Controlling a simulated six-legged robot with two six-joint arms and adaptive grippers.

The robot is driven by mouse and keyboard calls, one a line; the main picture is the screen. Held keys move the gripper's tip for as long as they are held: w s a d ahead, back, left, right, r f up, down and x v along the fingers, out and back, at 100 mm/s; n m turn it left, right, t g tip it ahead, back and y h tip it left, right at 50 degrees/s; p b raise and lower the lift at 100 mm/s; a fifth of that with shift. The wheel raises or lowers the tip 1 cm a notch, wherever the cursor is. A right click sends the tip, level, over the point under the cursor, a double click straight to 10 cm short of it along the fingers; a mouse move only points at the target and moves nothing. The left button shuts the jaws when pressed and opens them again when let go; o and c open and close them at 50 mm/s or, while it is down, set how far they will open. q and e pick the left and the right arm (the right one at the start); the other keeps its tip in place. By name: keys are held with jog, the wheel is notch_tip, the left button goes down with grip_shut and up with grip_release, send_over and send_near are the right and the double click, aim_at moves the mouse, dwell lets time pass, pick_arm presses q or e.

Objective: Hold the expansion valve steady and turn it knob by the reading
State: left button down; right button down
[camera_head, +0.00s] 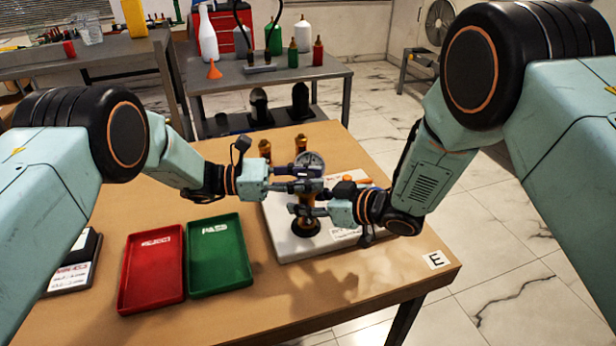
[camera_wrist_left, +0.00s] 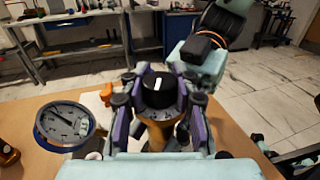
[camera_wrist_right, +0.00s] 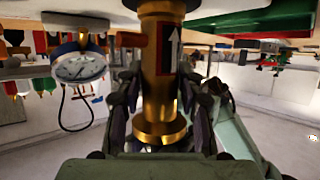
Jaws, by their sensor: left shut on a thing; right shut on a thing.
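The brass expansion valve (camera_head: 306,226) stands upright on a white board (camera_head: 285,246). My right gripper (camera_head: 298,210) is shut around the valve's body (camera_wrist_right: 160,75), lower than my left gripper. A label with a white arrow shows on that body in the right wrist view. My left gripper (camera_head: 298,187) is shut on the black knob (camera_wrist_left: 158,90) at the top; its white mark points away from the left wrist camera. The round gauge (camera_head: 312,161) stands just behind the valve. Its dial (camera_wrist_left: 65,124) faces up in the left wrist view; the value is too small to read.
A red tray (camera_head: 150,275) and a green tray (camera_head: 220,264) lie left of the board. An orange part (camera_head: 347,179) sits near my right gripper. The table's front right corner, by the E label (camera_head: 436,260), is clear.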

pick_arm(q)
jog(key=shift+w+a, duration=0.1)
dwell(0.3)
jog(key=c, duration=1)
grip_release()
jog(key=shift+a, duration=0.1)
jog(key=a, duration=1.1)
jog(key=shift+s+a, duration=0.2)
jog(key=shift+a, duration=0.2)
pick_arm(e)
jog(key=c, duration=0.8)
grip_release()
